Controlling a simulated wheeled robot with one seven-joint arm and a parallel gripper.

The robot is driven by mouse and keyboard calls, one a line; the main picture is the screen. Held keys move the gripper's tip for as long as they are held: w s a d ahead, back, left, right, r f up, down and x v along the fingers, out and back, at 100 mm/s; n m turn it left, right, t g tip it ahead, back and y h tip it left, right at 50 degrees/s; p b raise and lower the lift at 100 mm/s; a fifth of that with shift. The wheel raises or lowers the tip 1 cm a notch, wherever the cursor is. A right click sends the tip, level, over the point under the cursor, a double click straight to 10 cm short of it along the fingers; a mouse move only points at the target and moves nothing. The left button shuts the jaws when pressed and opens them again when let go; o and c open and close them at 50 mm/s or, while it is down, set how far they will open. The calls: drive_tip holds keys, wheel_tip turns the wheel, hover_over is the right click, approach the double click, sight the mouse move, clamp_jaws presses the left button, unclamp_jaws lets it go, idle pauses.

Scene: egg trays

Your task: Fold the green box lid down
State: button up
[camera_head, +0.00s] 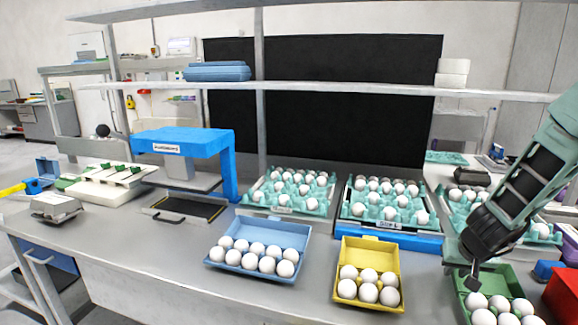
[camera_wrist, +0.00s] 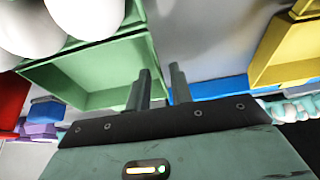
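The green box (camera_head: 463,307) stands at the lower right of the head view with several white eggs in it. Its green lid (camera_head: 503,277) is raised at the back, behind the eggs. In the wrist view the lid's hollow inside (camera_wrist: 95,72) shows at the upper left, beside the eggs. My gripper (camera_head: 471,280) points down at the left side of the lid. In the wrist view its two fingers (camera_wrist: 163,80) are a little apart with nothing between them. The left finger overlaps the lid's edge in the picture; I cannot tell whether it touches.
An open yellow box (camera_head: 370,248) and an open blue box (camera_head: 262,232), both with eggs, stand to the left. Teal egg trays (camera_head: 357,217) stand behind. A red box (camera_head: 563,296) is close on the right. Bare grey table lies between the yellow and green boxes.

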drive_tip(key=c, duration=0.4)
drive_tip(key=shift+o, duration=0.2)
